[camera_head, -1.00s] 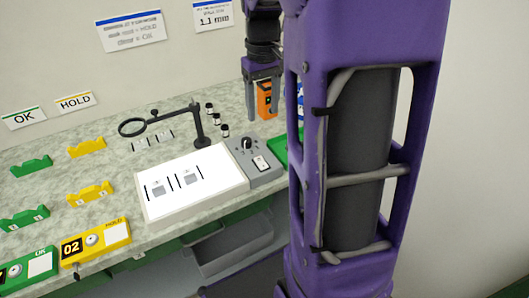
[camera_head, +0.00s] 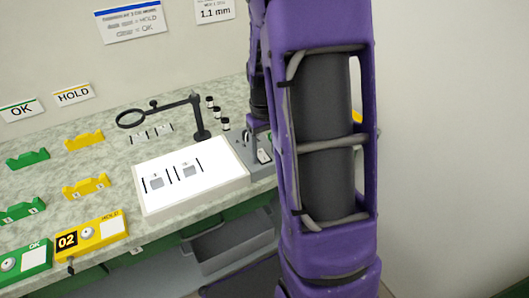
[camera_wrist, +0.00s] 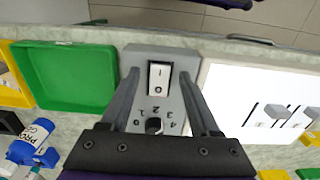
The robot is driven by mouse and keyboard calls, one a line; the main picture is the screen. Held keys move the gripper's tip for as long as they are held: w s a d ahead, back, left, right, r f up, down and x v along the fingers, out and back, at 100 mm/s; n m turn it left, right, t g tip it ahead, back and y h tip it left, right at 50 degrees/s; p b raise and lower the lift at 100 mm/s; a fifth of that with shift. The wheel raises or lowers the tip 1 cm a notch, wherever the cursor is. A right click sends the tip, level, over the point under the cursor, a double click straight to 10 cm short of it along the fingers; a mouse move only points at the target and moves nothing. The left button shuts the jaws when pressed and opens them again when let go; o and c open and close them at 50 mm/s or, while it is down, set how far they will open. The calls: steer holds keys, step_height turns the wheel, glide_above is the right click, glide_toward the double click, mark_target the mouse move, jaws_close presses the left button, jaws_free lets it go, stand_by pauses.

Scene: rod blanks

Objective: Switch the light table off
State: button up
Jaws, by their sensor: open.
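The light table (camera_head: 215,190) has a bright white, lit-looking top with small rods and grey pieces on it; it also shows at the right of the wrist view (camera_wrist: 235,85). Its grey control box (camera_head: 258,170) adjoins its right side in the head view. Contact cannot be told. My arm hides part of the box in the head view.
A green tray (camera_wrist: 70,105) lies beside the box in the wrist view, with a blue bottle (camera_wrist: 32,145) nearby. A magnifier on a stand (camera_head: 200,120) and several small black-and-white pieces stand behind the light table. Yellow and green holders occupy the left bench.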

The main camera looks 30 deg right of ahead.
steer(key=shift+f, duration=0.2)
jaws_close()
